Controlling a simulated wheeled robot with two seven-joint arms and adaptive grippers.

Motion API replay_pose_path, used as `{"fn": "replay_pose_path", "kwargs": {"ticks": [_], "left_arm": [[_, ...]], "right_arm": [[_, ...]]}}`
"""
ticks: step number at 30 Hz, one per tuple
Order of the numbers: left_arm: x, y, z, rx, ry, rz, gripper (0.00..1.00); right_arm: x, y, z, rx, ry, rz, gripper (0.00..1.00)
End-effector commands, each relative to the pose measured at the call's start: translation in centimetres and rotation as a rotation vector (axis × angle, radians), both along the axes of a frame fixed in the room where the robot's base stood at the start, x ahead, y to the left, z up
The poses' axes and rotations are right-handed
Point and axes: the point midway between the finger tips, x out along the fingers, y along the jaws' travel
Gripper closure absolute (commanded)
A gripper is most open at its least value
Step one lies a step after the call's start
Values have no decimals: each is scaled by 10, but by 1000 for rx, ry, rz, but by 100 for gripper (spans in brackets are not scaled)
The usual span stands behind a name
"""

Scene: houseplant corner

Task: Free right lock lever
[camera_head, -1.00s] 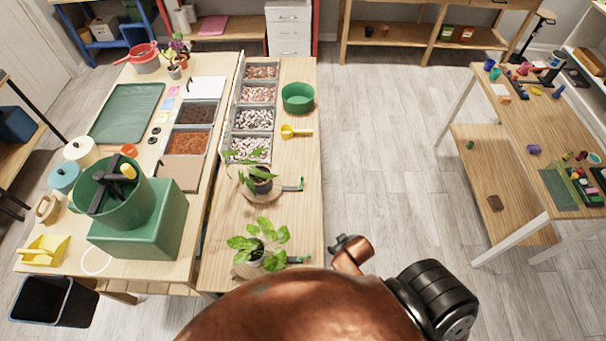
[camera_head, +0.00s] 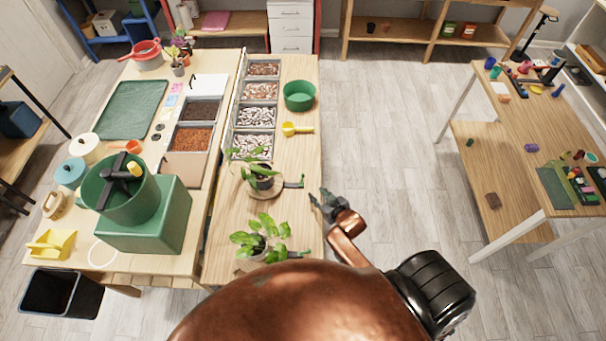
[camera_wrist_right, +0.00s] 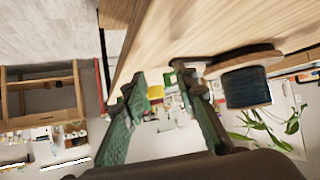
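Two potted plants stand on round wooden bases along the right bench edge, the far plant (camera_head: 258,170) and the near plant (camera_head: 260,243). A slim dark-green lever (camera_head: 294,183) sticks out right of the far base, and a similar lever (camera_head: 300,254) lies by the near one. Which is the right lock lever is not marked. My right gripper (camera_head: 322,199) is open just right of the far lever, past the bench edge. In the wrist view, its fingers (camera_wrist_right: 160,80) are apart beside a wooden base (camera_wrist_right: 246,57) with a dark pot (camera_wrist_right: 247,88); contact cannot be told. My left gripper is out of view.
Pebble trays, a green bowl (camera_head: 299,95) and a yellow scoop (camera_head: 296,129) sit farther back on the bench. A green tub (camera_head: 120,208) stands on the left table. Open floor lies right of the bench, before another table (camera_head: 520,150).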

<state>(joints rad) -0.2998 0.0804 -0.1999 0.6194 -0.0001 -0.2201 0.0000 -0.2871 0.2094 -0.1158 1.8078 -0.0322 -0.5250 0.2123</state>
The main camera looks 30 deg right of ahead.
Motion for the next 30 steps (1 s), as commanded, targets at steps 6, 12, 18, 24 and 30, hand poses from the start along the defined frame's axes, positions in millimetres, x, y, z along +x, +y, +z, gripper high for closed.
{"fn": "replay_pose_path", "kwargs": {"ticks": [6, 12, 18, 24, 30], "left_arm": [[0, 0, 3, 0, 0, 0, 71], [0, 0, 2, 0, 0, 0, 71], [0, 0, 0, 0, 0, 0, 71], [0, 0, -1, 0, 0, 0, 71], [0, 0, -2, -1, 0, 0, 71]], "right_arm": [[44, -3, 15, 26, -166, 27, 73], [63, -3, 14, 33, -198, 34, 73], [92, -3, 1, 32, -196, 33, 73], [115, -3, -9, 32, -195, 32, 73], [122, -3, -12, 32, -194, 33, 73]]}}
